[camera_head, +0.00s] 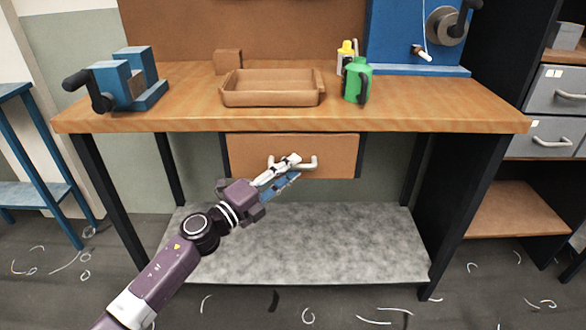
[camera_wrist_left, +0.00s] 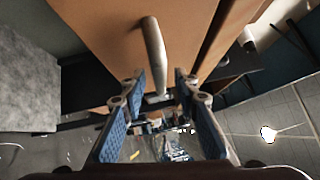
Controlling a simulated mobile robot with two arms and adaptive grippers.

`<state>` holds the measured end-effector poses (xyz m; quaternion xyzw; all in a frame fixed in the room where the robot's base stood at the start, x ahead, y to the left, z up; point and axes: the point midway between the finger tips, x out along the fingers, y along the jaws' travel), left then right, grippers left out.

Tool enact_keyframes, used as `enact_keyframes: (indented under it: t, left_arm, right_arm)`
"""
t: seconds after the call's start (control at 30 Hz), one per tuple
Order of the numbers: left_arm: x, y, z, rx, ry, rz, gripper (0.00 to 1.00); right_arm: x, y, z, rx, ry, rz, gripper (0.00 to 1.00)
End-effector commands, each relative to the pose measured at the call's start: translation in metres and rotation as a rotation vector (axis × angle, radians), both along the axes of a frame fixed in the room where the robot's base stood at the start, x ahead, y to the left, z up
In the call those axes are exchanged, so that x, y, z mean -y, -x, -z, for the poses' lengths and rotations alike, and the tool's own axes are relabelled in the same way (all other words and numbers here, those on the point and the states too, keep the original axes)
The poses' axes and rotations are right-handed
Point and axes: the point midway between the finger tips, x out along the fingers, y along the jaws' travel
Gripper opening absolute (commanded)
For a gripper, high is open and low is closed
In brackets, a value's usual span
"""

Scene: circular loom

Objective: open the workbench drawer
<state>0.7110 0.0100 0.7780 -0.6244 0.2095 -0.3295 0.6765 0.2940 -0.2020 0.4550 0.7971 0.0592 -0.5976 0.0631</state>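The workbench drawer (camera_head: 340,150) has a plain brown front and hangs under the wooden worktop; it looks shut. Its pale bar handle (camera_head: 313,162) is partly covered by my left gripper (camera_head: 296,168) in the head view. In the left wrist view, the handle (camera_wrist_left: 154,48) stands out from the drawer front (camera_wrist_left: 110,40). My left gripper (camera_wrist_left: 158,82) is open there, with one blue-padded finger on each side of the handle. I see a gap between the fingers and the bar. My right gripper is in neither view.
On the worktop (camera_head: 190,115) are a wooden tray (camera_head: 270,100), a blue vise (camera_head: 135,85) and a green can (camera_head: 357,80). A grey lower shelf (camera_head: 330,245) lies below the drawer. Dark bench legs stand on both sides. The space before the drawer is otherwise clear.

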Motion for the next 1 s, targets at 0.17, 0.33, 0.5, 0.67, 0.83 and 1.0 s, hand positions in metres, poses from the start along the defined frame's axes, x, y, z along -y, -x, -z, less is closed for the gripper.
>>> enact_keyframes:
  t: [0.17,0.33,0.5,0.67,0.83,1.0]
  left_arm:
    - [0.0097,-0.0094,-0.0014,0.001,-0.001,0.0,0.29]
    - [0.0107,-0.0103,-0.0015,-0.001,-0.001,0.0,0.29]
    - [0.0104,-0.0102,-0.0015,-0.001,-0.001,0.0,0.21]
    - [0.0103,-0.0101,-0.0015,-0.001,-0.001,0.0,0.03]
    - [0.0102,-0.0101,-0.0014,-0.001,-0.001,-0.001,0.0]
    - [0.01,-0.0101,-0.0014,-0.001,-0.001,-0.001,0.0]
  right_arm:
    - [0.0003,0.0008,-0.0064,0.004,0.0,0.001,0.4]
    - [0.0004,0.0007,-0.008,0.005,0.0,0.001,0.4]
    - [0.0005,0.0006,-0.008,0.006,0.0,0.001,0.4]
    - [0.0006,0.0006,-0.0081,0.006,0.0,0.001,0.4]
    - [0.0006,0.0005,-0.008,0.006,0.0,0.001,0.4]
    - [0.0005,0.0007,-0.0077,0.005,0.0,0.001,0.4]
